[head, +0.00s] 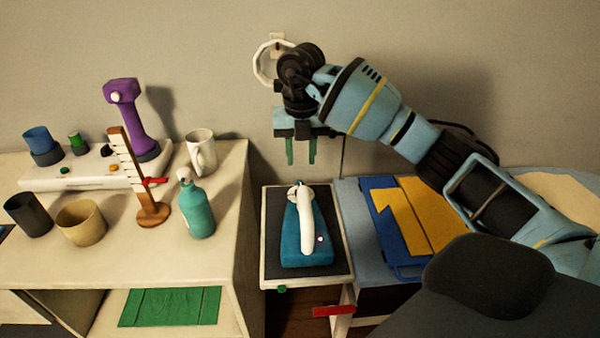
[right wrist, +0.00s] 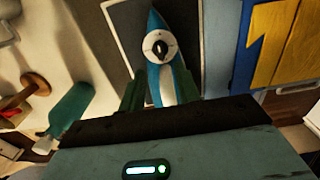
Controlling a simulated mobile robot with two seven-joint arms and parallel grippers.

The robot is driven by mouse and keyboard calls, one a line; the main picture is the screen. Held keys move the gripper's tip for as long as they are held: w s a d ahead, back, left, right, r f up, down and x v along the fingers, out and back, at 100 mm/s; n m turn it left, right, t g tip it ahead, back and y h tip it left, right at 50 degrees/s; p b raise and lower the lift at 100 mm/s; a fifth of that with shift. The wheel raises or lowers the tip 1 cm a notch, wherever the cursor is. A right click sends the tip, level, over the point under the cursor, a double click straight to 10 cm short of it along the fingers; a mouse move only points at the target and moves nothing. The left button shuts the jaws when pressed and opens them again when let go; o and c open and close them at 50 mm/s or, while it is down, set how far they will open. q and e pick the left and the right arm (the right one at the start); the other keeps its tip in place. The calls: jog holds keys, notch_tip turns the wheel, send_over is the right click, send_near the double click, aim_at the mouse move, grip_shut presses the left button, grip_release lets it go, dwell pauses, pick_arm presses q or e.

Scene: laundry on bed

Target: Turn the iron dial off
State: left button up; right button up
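The iron (head: 305,245) has a teal body and a white handle and sits on a dark pad on a small stand. Its round white dial (right wrist: 158,47) with a dark pointer knob shows in the right wrist view, near the iron's narrow end. My right gripper (head: 301,152) is above and behind the iron in the head view, pointing down, with its two green fingers apart and nothing between them. In the right wrist view the fingers stand on either side of the iron's image, with the dial farther up. My left gripper is not in view.
A table at left holds a teal bottle (head: 197,208), a white mug (head: 201,152), a wooden ruler stand (head: 151,211), cups and a purple device (head: 130,115). A white ring hangs on the wall.

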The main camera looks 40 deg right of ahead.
jog(key=shift+s+a+f, duration=0.1)
jog(key=shift+s+f, duration=0.05)
jog(key=shift+f, duration=3.7)
grip_shut()
